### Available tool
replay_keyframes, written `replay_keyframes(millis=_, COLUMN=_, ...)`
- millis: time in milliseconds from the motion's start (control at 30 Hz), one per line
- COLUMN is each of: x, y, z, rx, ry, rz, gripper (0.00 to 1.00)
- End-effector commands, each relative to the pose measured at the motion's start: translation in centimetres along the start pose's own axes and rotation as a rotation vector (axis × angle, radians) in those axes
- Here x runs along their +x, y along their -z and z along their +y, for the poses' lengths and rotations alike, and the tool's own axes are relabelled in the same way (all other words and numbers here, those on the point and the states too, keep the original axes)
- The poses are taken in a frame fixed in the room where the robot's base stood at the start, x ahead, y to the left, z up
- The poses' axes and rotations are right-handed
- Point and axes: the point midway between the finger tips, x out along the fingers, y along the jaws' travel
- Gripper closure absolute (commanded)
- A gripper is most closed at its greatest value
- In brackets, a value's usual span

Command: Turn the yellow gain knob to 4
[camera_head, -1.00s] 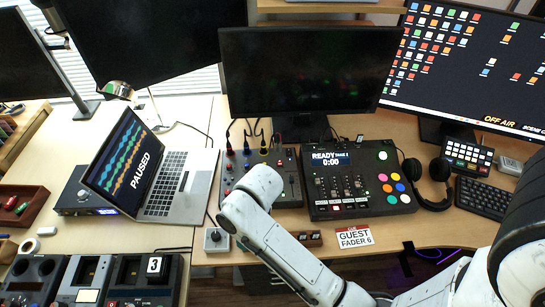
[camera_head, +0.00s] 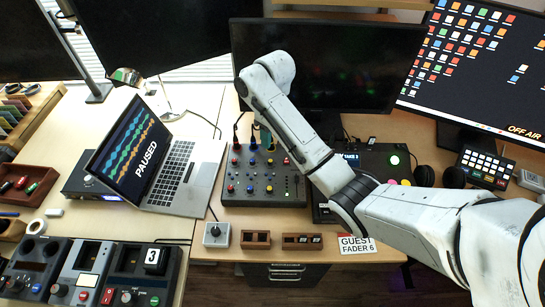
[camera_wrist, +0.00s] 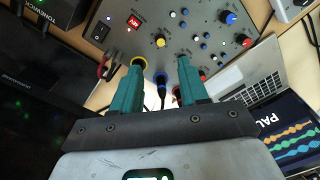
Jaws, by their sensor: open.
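The yellow knob (camera_wrist: 160,40) shows in the wrist view on the grey panel of the mixer (camera_wrist: 190,30), just beyond my fingertips. Its pointer and any scale marks are too small to read. My gripper (camera_wrist: 160,63) is open, with two teal fingers spread apart and nothing held. Plugs with yellow, blue and red rings sit close to and between the fingers. In the head view the mixer (camera_head: 264,190) lies on the desk, and my gripper is mostly hidden behind my arm at its back edge.
The open laptop (camera_head: 176,175) stands left of the mixer. The black monitor (camera_head: 340,75) rises close behind it, and cables run from its back edge. A small grey box with a knob (camera_head: 217,234) and wooden blocks (camera_head: 256,239) lie in front.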

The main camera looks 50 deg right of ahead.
Motion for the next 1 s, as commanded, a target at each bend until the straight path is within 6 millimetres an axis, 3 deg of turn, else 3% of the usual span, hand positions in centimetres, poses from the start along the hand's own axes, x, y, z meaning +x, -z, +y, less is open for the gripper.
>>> replay_keyframes(millis=200, x=3.9, y=0.0, z=0.0, rx=0.000, ry=0.001, rz=0.000, gripper=0.56)
replay_keyframes(millis=500, x=8.1, y=-0.1, z=0.0, rx=0.001, ry=0.001, rz=-0.001, gripper=0.56)
replay_keyframes(millis=700, x=9.6, y=0.0, z=-0.1, rx=0.001, ry=0.000, rz=0.001, gripper=0.56)
replay_keyframes(millis=1000, x=9.8, y=0.0, z=-0.1, rx=0.000, ry=0.000, rz=0.002, gripper=0.56)
